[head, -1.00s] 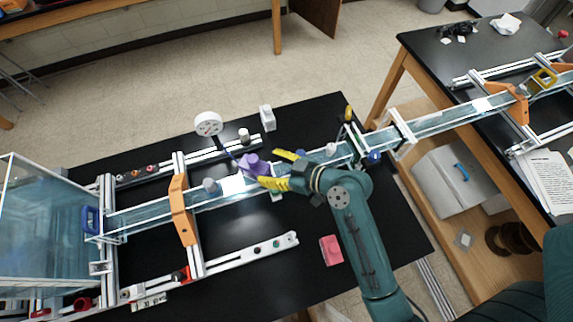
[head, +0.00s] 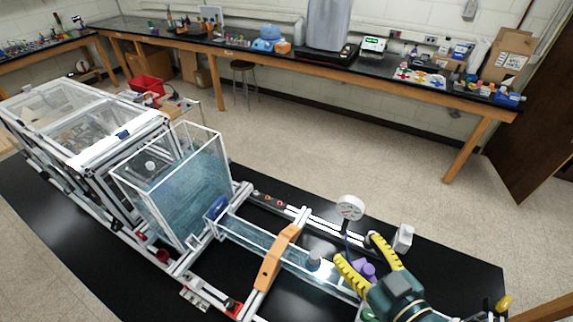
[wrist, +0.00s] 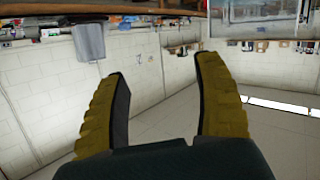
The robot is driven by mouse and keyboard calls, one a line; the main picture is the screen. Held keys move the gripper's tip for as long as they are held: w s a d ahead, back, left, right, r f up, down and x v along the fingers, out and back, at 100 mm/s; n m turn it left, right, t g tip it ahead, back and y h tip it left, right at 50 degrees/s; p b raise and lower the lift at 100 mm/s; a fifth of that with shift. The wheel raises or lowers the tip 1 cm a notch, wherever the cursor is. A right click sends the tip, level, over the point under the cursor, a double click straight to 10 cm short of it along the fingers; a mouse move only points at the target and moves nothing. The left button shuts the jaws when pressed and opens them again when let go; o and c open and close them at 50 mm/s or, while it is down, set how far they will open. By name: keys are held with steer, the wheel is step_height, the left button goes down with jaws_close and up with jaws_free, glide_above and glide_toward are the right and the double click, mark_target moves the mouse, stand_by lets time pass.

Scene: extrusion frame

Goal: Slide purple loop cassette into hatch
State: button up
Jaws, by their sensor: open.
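A purple object (head: 364,268), likely the loop cassette, is near the clear water channel (head: 262,240). In the head view it appears between the yellow fingers of my gripper (head: 356,248) and is partly hidden by them. In the wrist view my gripper (wrist: 160,68) is open, with nothing between its fingers, so the purple object seems to lie outside the grasp. I cannot tell their exact height difference. A blue frame (head: 217,208) sits where the channel meets the water tank (head: 180,190). I cannot tell which part is the hatch.
An orange bracket (head: 277,258) spans the channel left of my gripper. A round white gauge (head: 350,208) and a white block (head: 403,238) stand behind it. A grey cylinder (head: 314,260) is close to the left finger. Bare black tabletop (head: 460,270) lies at right.

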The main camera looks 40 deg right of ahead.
steer(key=w+a+r+n+t+y, duration=0.1)
steer(key=w+a+r+t, duration=0.1)
steer(key=w+a+r, duration=0.4)
steer(key=w+a+r+n+t, duration=0.1)
steer(key=w+a+r+t, duration=0.2)
steer(key=r, duration=0.5)
steer(key=w+a+r+t+y, duration=0.1)
steer(key=a+r+t+y, duration=0.2)
steer(key=a+r, duration=1)
steer(key=shift+a+r, duration=0.4)
steer(key=shift+r, duration=0.1)
steer(key=shift+w, duration=0.1)
steer(key=shift+o, duration=0.9)
step_height(320, 180, up, 11)
steer(key=p, duration=1)
steer(key=shift+f+m+p, duration=0.15)
steer(key=shift+m+p, duration=0.15)
steer(key=shift+p, duration=0.05)
steer(key=shift+f+b, duration=0.35)
steer(key=shift+f, duration=0.05)
steer(key=shift+d, duration=0.1)
